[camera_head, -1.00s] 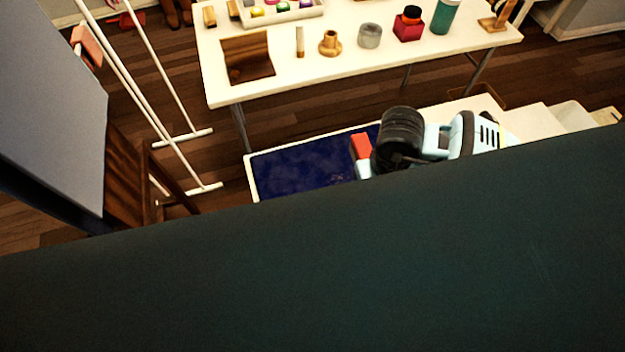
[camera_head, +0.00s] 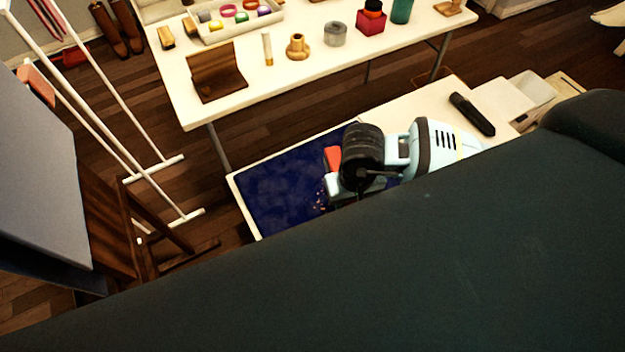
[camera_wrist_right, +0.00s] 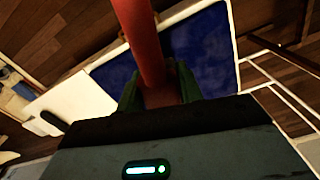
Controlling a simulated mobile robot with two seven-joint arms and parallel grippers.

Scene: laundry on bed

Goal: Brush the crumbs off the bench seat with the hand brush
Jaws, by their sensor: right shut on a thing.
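The bench seat has a dark blue pad (camera_head: 275,192) on a white bench (camera_head: 440,100). A few small pale and reddish specks, the crumbs (camera_head: 321,196), show on the pad just left of my right gripper. In the right wrist view my right gripper (camera_wrist_right: 160,88) is shut on the red handle of the hand brush (camera_wrist_right: 143,40). A red part of the brush (camera_head: 332,158) also shows in the head view, over the pad's right part. The brush's bristles are hidden, so contact with the pad cannot be told. My left gripper is not in view.
A white table (camera_head: 330,65) behind the bench holds a tray (camera_head: 237,25), a brown piece (camera_head: 217,72), a red bottle (camera_head: 371,20) and other small things. A black object (camera_head: 472,115) lies on the bench's bare right part. A white rack (camera_head: 150,150) stands left.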

